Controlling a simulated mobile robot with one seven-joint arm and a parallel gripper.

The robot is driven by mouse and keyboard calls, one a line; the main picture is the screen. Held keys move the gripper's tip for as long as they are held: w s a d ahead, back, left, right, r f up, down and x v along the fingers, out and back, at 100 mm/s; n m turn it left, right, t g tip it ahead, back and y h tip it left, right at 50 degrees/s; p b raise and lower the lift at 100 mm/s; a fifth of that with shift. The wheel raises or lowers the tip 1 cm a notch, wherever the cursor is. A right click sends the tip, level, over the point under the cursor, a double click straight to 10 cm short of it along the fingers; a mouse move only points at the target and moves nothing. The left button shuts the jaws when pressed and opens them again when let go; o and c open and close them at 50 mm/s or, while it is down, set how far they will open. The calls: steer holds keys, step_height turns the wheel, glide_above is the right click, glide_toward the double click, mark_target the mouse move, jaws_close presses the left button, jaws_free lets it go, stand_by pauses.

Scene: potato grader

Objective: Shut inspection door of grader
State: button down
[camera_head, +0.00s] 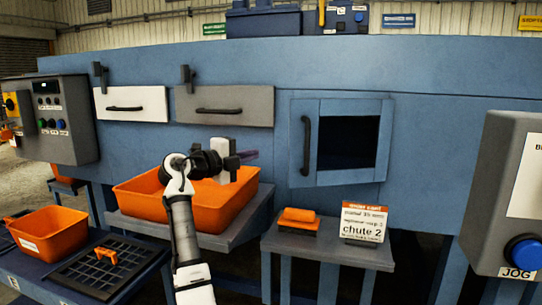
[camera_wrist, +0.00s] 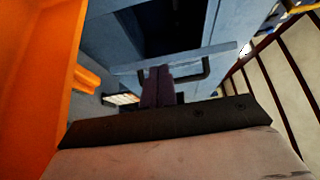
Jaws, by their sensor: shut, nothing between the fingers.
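The blue inspection door (camera_head: 296,160) with its black upright handle (camera_head: 306,145) is on the grader's front (camera_head: 440,130), right of my gripper. A dark opening (camera_head: 349,150) shows beside the handle, so the door appears to stand open; its exact angle is hard to tell. In the wrist view the blue door (camera_wrist: 150,65) crosses the picture as a narrow band, with the black handle (camera_wrist: 206,68) at its right. My gripper (camera_head: 250,155) is shut and empty, pointing right towards the door, left of the handle. Its dark purple fingers (camera_wrist: 158,85) overlap the door band; contact cannot be told.
An orange crate (camera_head: 150,205) on a stand lies below and behind my gripper. A small table (camera_head: 290,250) below the door holds an orange-topped block (camera_head: 298,217) and a chute 2 sign (camera_head: 363,222). A grey JOG box (camera_head: 500,200) stands at right.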

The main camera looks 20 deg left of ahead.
steer(key=s+d+n+t+y+p, duration=0.2)
steer(key=s+d+n+y+p, duration=0.15)
steer(key=s+d, duration=0.45)
steer(key=p, duration=0.4)
glide_toward(295, 150)
steer(key=d+x, duration=0.1)
steer(key=x, duration=0.4)
steer(key=shift+w+a+m, duration=0.35)
steer(key=shift+w+m, duration=0.05)
steer(key=shift+m, duration=0.05)
